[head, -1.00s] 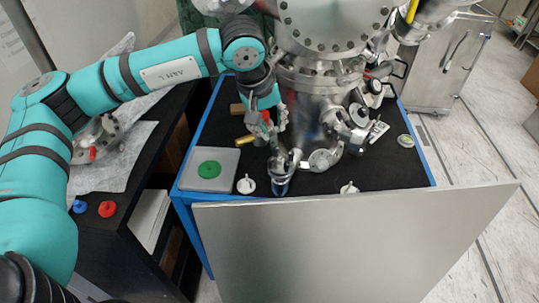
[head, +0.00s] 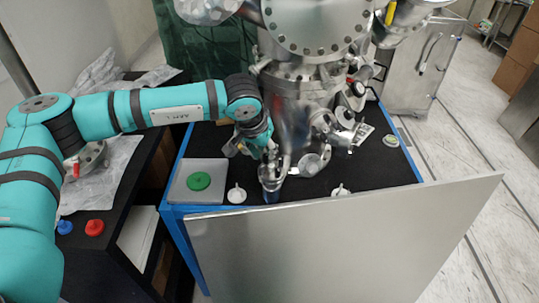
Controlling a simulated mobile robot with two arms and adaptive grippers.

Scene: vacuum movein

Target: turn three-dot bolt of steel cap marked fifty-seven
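A large steel vacuum chamber (head: 310,85) stands on a black-topped, blue-framed table. Several steel ports and caps sit around its lower part, among them a round steel cap (head: 309,164) low at the front and a steel fitting (head: 270,176) at the front left. No mark fifty-seven and no three-dot bolt can be read at this size. My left gripper (head: 262,151) points down at the chamber's lower left side, close behind the steel fitting. Its fingers are small and partly hidden against the metal, so contact and opening cannot be told. My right gripper is not in view.
A grey plate with a green disc (head: 199,181) lies at the table's left. White handled pieces (head: 236,194) stand near the front edge. A large grey panel (head: 350,245) stands in front. A red knob (head: 94,228) and a blue knob (head: 65,227) sit on the left bench.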

